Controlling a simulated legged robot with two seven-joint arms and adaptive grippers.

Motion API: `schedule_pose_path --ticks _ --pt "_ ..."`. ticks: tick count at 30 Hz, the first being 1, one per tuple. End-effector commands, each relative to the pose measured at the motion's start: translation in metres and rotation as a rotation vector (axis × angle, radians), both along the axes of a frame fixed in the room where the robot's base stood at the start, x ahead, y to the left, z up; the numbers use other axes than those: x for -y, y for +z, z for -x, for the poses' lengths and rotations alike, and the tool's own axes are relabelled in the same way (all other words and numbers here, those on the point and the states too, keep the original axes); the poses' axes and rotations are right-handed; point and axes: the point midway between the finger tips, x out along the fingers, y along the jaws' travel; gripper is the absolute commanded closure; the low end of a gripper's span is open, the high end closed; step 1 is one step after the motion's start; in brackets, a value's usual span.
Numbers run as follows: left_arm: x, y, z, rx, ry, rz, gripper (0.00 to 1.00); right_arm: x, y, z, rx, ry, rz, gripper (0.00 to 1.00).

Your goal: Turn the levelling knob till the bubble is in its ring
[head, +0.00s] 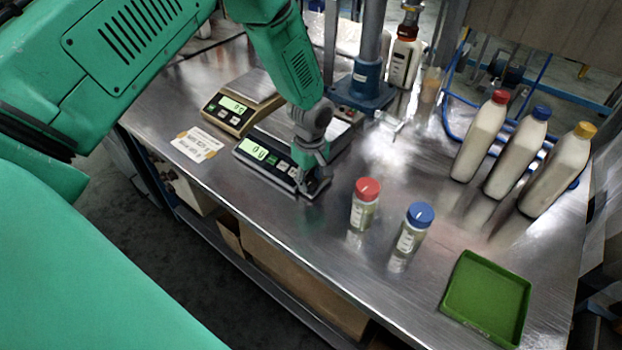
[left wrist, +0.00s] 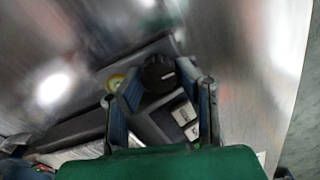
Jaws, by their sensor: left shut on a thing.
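The black levelling knob (left wrist: 158,73) with a white mark sits at a corner of the front scale (head: 263,152) and shows between the fingers in the left wrist view. My left gripper (head: 314,180) points down at that corner and is shut on the knob, one finger on each side. In the head view the gripper hides most of the knob. The round yellow-green bubble level (left wrist: 115,82) is beside the knob, partly behind the left finger. It is too small and blurred to tell where the bubble sits. My right gripper is not in view.
A second scale (head: 238,103) stands behind, with a label card (head: 197,144) to its left. A red-capped jar (head: 364,206) and a blue-capped jar (head: 411,232) stand right of the gripper. A green tray (head: 486,299) lies front right. Several tall bottles stand at the back right.

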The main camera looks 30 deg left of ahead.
Motion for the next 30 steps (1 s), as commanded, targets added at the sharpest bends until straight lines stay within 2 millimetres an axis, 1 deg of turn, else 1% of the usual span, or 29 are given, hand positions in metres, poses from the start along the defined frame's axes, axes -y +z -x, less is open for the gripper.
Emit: schedule_pose_path --ticks 8,9,10,11,21,23,26,30 --pt "-0.0004 0.0014 -0.0027 0.007 -0.011 -0.001 1.00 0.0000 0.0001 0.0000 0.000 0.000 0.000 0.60" --pt "-0.0003 0.0014 -0.0028 0.008 -0.011 -0.001 0.68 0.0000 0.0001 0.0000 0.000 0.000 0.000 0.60" --pt "-0.0003 0.0015 -0.0029 0.008 -0.011 -0.001 0.58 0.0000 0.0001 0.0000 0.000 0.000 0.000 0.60" --pt "-0.0003 0.0015 -0.0029 0.008 -0.011 -0.001 0.52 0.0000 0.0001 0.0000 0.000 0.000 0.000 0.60" --pt "-0.0006 0.0003 -0.0010 0.002 -0.009 0.000 0.52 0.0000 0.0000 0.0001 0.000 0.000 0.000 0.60" --pt "-0.0006 0.0001 -0.0007 0.002 -0.003 0.000 0.52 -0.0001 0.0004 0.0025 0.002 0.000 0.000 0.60" --pt "-0.0006 -0.0002 -0.0004 0.001 0.030 0.000 0.52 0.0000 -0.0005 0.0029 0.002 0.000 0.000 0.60" --pt "-0.0005 -0.0005 -0.0001 0.002 0.133 0.000 0.52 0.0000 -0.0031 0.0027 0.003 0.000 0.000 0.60"
